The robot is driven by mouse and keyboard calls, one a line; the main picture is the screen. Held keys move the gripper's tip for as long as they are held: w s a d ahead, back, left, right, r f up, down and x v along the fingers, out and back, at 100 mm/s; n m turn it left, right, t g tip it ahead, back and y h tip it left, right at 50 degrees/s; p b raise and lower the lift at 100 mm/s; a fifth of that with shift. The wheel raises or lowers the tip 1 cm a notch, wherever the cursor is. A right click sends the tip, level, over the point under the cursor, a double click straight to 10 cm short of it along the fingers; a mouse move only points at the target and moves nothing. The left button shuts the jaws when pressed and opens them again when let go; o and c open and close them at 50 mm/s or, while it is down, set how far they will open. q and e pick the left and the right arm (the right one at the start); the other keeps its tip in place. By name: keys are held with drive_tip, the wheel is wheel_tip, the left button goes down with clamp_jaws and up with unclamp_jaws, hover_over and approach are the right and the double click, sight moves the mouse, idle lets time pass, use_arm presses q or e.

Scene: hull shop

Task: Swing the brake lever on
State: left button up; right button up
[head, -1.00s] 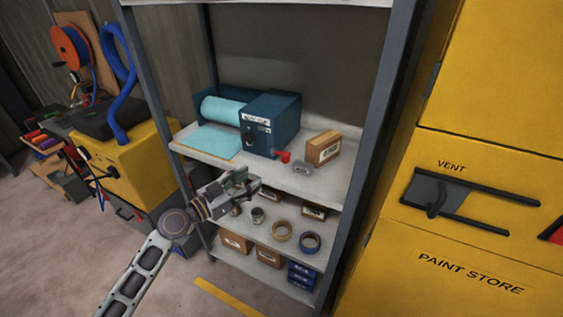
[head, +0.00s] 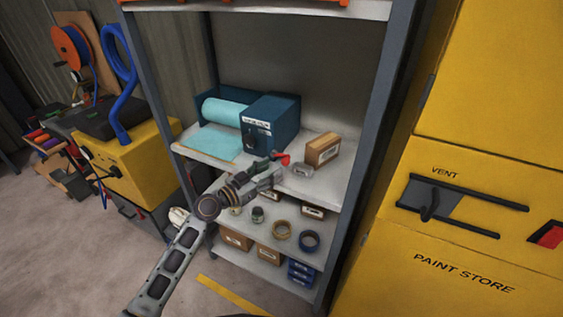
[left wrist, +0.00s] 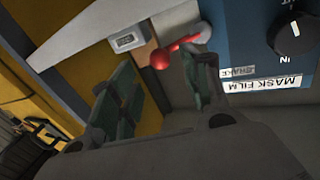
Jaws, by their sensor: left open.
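The blue mask film box (head: 268,122) stands on the middle shelf with a roll of light blue film beside it. Its red brake lever (head: 285,159) sticks out low at its right front; the lever also shows in the left wrist view (left wrist: 178,51), with a round red knob at its end. My left gripper (head: 274,166) is just in front of the lever. In the left wrist view its fingers (left wrist: 160,85) are apart, with the knob just ahead of the gap; I cannot tell whether they touch it. My right gripper is not in view.
A small grey box with a display (head: 302,169) and a cardboard box (head: 322,149) stand right of the lever. The lower shelf (head: 297,230) holds tape rolls below the gripper. A grey shelf post (head: 372,130) and yellow paint store (head: 470,250) stand to the right.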

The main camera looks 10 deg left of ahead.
sight(282, 163)
use_arm(q)
drive_tip(key=shift+p+x, duration=0.7)
drive_tip(key=shift+x, duration=2.1)
clamp_jaws()
